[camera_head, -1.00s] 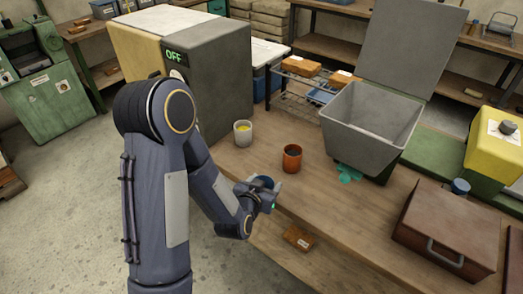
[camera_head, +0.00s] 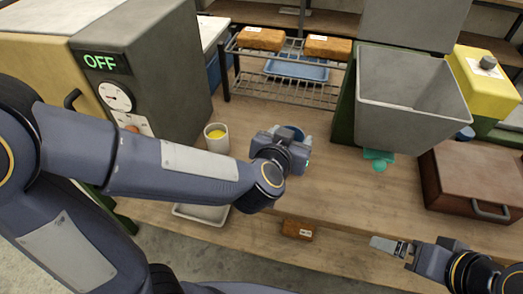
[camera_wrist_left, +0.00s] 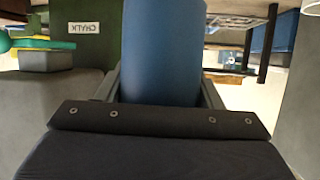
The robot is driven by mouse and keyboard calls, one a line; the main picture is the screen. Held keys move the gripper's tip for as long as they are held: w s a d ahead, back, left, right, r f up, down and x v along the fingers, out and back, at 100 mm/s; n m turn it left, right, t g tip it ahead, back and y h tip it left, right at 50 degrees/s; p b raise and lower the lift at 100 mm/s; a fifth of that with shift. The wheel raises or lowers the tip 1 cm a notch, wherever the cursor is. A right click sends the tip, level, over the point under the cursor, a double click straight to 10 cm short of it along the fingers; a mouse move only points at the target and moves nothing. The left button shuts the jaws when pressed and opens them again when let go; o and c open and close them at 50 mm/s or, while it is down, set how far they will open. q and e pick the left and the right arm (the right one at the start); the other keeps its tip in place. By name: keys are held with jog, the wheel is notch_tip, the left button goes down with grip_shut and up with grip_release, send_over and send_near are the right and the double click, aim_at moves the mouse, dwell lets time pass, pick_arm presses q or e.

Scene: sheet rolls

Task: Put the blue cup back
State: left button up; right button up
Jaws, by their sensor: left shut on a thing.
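The blue cup (camera_head: 292,131) is held in my left gripper (camera_head: 294,146), above the wooden bench near its middle. In the left wrist view the cup (camera_wrist_left: 165,50) fills the space between the two fingers, and the gripper is shut on it. In the head view most of the cup is hidden by the gripper. My right gripper (camera_head: 391,246) is at the lower right by the bench's front edge. I see nothing in it, but its opening is unclear.
A white cup with yellow contents (camera_head: 216,139) stands left of my left gripper. A wire rack (camera_head: 285,90) is behind, a grey hopper (camera_head: 410,118) with a teal patch (camera_head: 378,159) to the right. A brown case (camera_head: 470,178) lies far right. Bench (camera_head: 345,195) is clear in front.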

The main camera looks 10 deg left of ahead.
pick_arm(q)
jog(key=shift+w+d, duration=0.1)
jog(key=shift+d, duration=0.2)
jog(key=w+a+f+b, duration=0.2)
jog(key=a+f+b, duration=0.1)
jog(key=f, duration=0.1)
jog(key=w+a+f+b, duration=0.3)
jog(key=a+f+b, duration=0.1)
jog(key=w+a+f+b, duration=0.3)
jog(key=f+b, duration=0.1)
jog(key=shift+a, duration=0.4)
jog(key=shift+f, duration=0.25)
jog(key=shift+b, duration=0.3)
jog(key=shift+f, duration=0.2)
jog(key=o, duration=1)
jog(key=shift+r, duration=0.1)
